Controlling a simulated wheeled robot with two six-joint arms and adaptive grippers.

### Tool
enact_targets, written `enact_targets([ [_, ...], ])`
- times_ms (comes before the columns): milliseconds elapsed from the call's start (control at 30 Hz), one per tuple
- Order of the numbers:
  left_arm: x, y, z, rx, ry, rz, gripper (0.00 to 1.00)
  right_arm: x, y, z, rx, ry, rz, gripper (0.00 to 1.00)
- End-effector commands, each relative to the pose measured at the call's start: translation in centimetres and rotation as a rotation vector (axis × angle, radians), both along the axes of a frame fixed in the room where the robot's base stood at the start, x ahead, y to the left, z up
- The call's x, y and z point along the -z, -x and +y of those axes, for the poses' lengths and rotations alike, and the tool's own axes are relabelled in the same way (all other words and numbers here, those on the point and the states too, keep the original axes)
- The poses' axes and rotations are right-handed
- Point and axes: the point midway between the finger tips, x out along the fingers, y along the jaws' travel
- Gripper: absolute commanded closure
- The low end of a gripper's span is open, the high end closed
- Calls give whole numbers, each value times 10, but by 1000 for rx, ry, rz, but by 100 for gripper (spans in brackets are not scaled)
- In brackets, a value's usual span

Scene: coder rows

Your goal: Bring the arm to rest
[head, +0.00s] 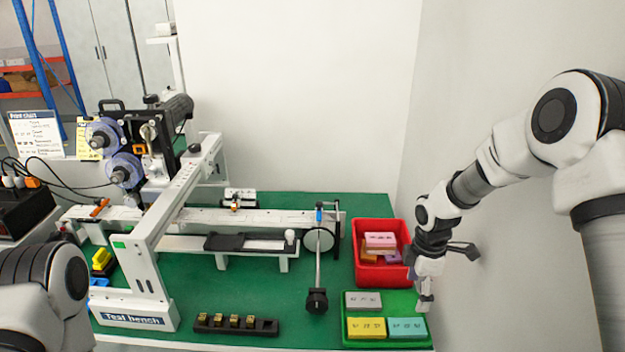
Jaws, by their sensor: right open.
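My right arm comes in from the right, and its right gripper (425,303) is open and points down at the right edge of the green tray (390,342). No block shows between its fingers. The tray holds a grey block (363,301), a yellow block (366,328) and a teal block (407,328). Only part of my left arm shows at the lower left; its gripper is outside the picture.
A red bin (369,274) with pink and other blocks stands behind the tray, close to my right wrist. The white test bench (150,250) fills the left and middle of the green table (250,290). A black holder (236,325) lies in front. A wall is at the right.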

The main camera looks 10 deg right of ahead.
Motion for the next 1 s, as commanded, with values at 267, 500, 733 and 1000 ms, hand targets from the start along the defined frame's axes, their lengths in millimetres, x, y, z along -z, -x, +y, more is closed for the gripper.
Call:
enact_targets([
  [267, 0, 0, 0, 0, 0, 0, 60, 91, 74, 17, -41, 17, 244, 20],
  [500, 0, 0, 0, 0, 0, 0, 60, 196, 248, 71, 226, 22, 447, 20],
  [733, 0, 0, 0, 0, 0, 0, 60, 207, 315, 89, 1075, 71, 163, 20],
  [1000, 0, 0, 0, 0, 0, 0, 60, 208, 283, 85, 1373, -4, 1, 20],
])
